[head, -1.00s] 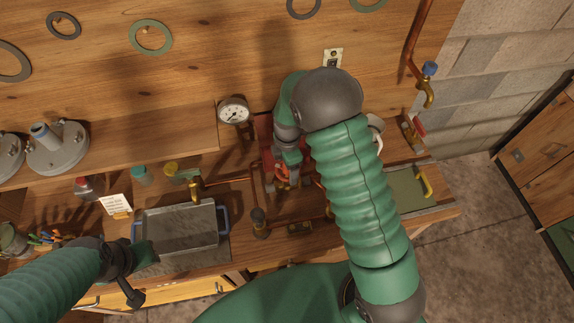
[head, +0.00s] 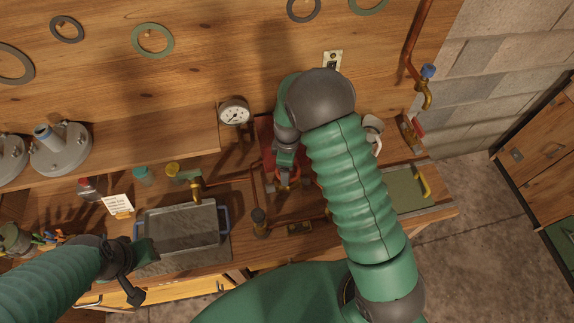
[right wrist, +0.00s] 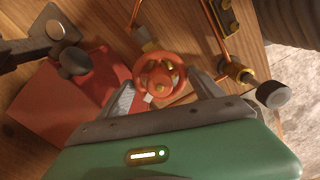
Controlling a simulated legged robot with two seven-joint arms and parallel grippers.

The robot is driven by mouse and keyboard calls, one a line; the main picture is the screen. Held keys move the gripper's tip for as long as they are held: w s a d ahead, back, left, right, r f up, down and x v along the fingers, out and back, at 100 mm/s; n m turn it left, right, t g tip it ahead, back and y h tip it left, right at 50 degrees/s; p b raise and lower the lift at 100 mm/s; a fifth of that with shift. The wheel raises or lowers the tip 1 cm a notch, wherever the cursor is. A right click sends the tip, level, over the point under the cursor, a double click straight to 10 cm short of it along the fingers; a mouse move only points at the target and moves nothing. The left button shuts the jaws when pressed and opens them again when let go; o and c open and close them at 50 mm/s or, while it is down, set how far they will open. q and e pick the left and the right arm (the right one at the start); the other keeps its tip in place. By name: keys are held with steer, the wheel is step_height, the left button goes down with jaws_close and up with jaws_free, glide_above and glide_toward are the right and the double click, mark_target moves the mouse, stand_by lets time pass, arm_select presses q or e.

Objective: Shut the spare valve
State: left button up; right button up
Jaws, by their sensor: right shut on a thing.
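A red-orange valve handwheel (right wrist: 160,76) with a brass centre sits on copper pipework in the right wrist view. My right gripper (right wrist: 163,84) has one finger on each side of this wheel and is shut on it. In the head view, my right gripper (head: 287,180) reaches down at the red wheel, and my arm hides part of the pipework there. No readable label shows which valve is the spare one. My left gripper (head: 124,268) hangs in front of the bench at the lower left, away from the valves; its jaws are unclear.
A blue-handled tap (head: 428,72) is on the wall. A red block (right wrist: 70,95) is beside the wheel.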

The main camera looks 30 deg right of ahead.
steer(key=shift+w+d, duration=0.1)
steer(key=shift+r+m, duration=0.15)
steer(key=shift+m, duration=0.45)
steer(key=shift+m+p, duration=0.3)
steer(key=shift+m, duration=0.4)
steer(key=shift+m, duration=0.6)
steer(key=shift+m+p, duration=0.35)
steer(key=shift+m, duration=0.15)
steer(key=o, duration=1.6)
steer(key=shift+o, duration=0.2)
